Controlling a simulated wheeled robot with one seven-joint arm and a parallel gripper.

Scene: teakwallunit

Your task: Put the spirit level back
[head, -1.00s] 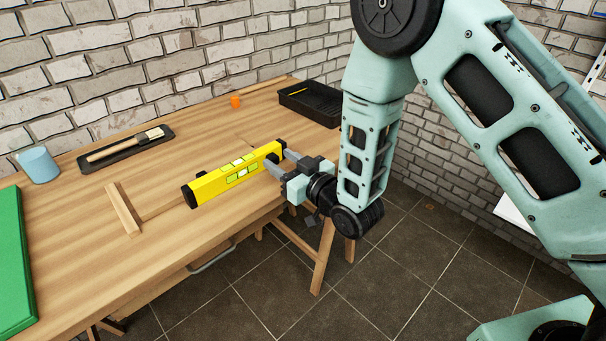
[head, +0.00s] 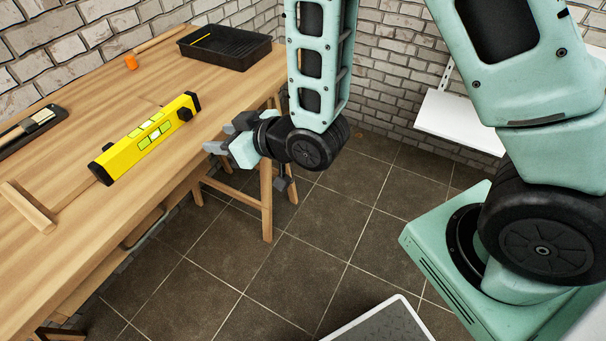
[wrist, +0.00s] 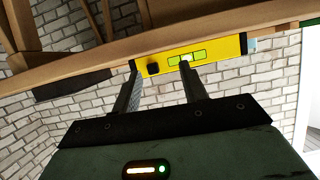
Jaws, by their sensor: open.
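The yellow spirit level (head: 148,138) with black end caps stands on its narrow edge on the wooden workbench, near the front edge. Its green vial windows face outward. My gripper (head: 218,139) is open and empty, just to the right of the level and apart from it, over the bench's front edge. In the wrist view, the level (wrist: 220,54) lies across the view beyond the two spread fingers of my gripper (wrist: 160,82). Nothing is between the fingers. The level's far side is hidden.
A wooden strip (head: 28,206) lies left of the level. A white shelf (head: 455,122) hangs on the right wall.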

